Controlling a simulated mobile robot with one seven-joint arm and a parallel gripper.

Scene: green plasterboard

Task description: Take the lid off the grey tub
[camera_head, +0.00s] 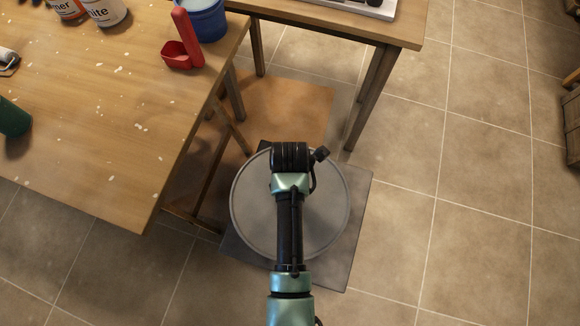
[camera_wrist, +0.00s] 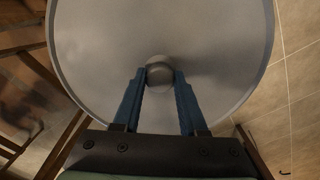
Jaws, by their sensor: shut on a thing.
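The grey round lid (camera_head: 250,211) shows in the head view below my arm, above a dark square mat. In the wrist view the lid (camera_wrist: 95,45) fills most of the picture, with a round knob (camera_wrist: 160,73) at its middle. My gripper (camera_wrist: 160,78) has its two blue fingers shut on the knob, one on each side. In the head view my arm hides the knob and the fingers. The tub's walls do not show in either view, so I cannot tell whether the lid rests on the tub or is raised.
A wooden table (camera_head: 90,120) stands at the left with a blue bucket (camera_head: 206,22), a red scoop (camera_head: 184,45) and paint cans. Another table (camera_head: 400,30) stands at the back. The dark mat (camera_head: 345,240) lies on the tiled floor.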

